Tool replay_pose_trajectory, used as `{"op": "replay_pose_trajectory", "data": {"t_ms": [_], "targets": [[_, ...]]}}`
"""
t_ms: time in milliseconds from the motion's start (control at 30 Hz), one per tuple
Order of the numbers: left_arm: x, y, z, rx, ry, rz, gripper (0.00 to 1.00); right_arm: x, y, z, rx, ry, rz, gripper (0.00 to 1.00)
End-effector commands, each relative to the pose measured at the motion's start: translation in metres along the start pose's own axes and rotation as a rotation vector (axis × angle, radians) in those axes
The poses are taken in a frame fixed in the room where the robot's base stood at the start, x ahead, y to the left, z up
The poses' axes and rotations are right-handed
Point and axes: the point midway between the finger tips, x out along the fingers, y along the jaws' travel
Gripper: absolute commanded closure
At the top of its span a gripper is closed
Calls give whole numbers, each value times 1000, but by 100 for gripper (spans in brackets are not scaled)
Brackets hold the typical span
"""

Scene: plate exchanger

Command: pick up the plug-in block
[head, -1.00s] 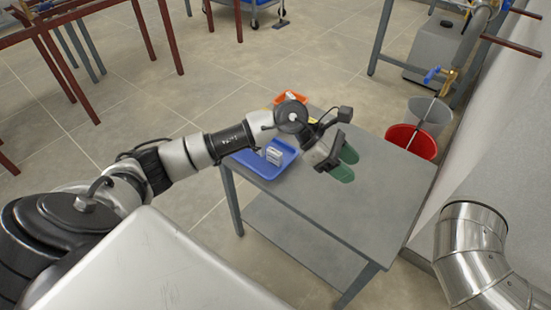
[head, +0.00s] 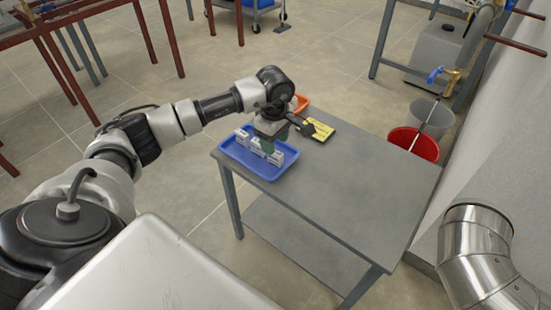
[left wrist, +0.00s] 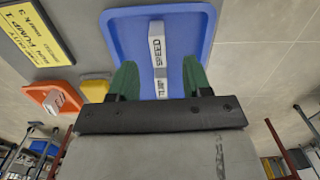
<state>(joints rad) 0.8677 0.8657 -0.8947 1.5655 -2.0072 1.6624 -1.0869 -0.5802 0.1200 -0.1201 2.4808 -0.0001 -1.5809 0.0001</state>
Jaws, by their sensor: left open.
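A blue tray (head: 262,173) stands on the left part of the grey table and holds white blocks: one at the left (head: 243,137), one in the middle (head: 257,147) and one at the right (head: 277,158). I cannot tell which is the plug-in block. My left gripper (head: 268,147) points down over the tray and hides part of it. In the left wrist view, its green fingers (left wrist: 160,78) are open, with a white block (left wrist: 161,88) showing between them, its label partly hidden. Contact is not visible. My right gripper is out of view.
An orange tray (head: 300,103) and a yellow sign (head: 320,130) are on the table behind the gripper. A yellow object (left wrist: 96,88) is beside the blue tray. The table's right part (head: 370,190) is clear. A red bucket (head: 414,143) stands beyond the table.

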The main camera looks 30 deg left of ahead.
Motion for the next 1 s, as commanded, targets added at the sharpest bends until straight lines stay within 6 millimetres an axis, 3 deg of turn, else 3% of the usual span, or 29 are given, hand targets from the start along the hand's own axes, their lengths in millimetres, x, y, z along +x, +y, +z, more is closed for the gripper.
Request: {"op": "replay_pose_trajectory", "data": {"t_ms": [300, 567, 867, 1000], "targets": [[45, 2, 1, -1, -2, -3, 51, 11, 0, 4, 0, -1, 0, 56], [47, 2, 1, 0, -1, 1, 53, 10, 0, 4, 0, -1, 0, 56], [47, 2, 1, 0, -1, 0, 99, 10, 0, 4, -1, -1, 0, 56], [47, 2, 1, 0, -1, 0, 100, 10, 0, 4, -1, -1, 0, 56]]}}
